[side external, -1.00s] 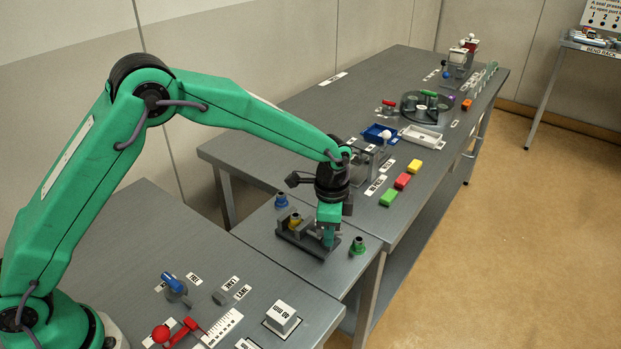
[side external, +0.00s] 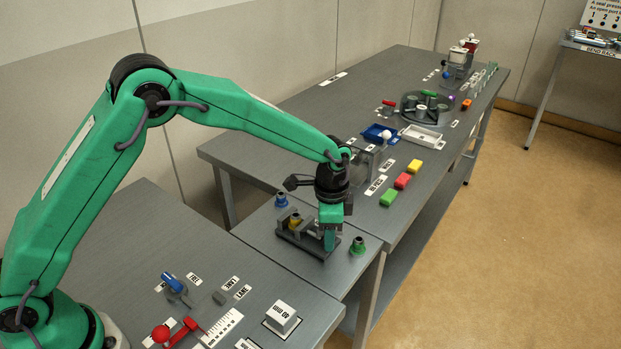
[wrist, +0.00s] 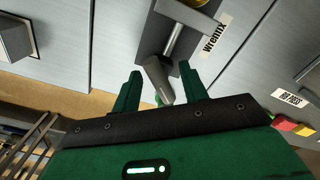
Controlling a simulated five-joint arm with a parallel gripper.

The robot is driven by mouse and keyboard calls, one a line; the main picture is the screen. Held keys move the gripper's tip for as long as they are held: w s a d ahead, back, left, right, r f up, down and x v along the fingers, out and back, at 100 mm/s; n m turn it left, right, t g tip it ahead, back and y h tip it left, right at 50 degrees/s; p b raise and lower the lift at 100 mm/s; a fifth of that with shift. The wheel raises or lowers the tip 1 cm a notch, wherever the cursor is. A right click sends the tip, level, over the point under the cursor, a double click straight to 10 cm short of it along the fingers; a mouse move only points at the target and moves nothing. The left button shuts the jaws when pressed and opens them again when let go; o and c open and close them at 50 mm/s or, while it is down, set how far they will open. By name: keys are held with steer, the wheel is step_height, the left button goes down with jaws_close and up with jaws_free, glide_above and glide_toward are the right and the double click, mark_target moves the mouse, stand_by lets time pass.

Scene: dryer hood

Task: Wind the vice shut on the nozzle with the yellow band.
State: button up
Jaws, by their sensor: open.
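The vice is a dark grey block on a base in the side view (side external: 290,236), and its screw rod (wrist: 174,38) shows in the wrist view. The nozzle with the yellow band (side external: 294,220) stands at the vice; a sliver of yellow (wrist: 196,2) shows at the wrist view's top edge. A grey handle (wrist: 157,78) sits on the screw's near end. My gripper (wrist: 161,72) is open, with one green finger on each side of the handle; I cannot tell whether they touch it. In the side view my gripper (side external: 330,240) points down at the vice's near end.
A blue-banded nozzle (side external: 281,200) stands behind the vice and a green-banded nozzle (side external: 358,246) to its right, close to my gripper. Green, red and yellow blocks (side external: 401,181) lie on the bench beyond. The bench's front edge is near.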

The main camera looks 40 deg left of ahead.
steer(key=shift+r, duration=0.1)
steer(key=shift+r, duration=2.95)
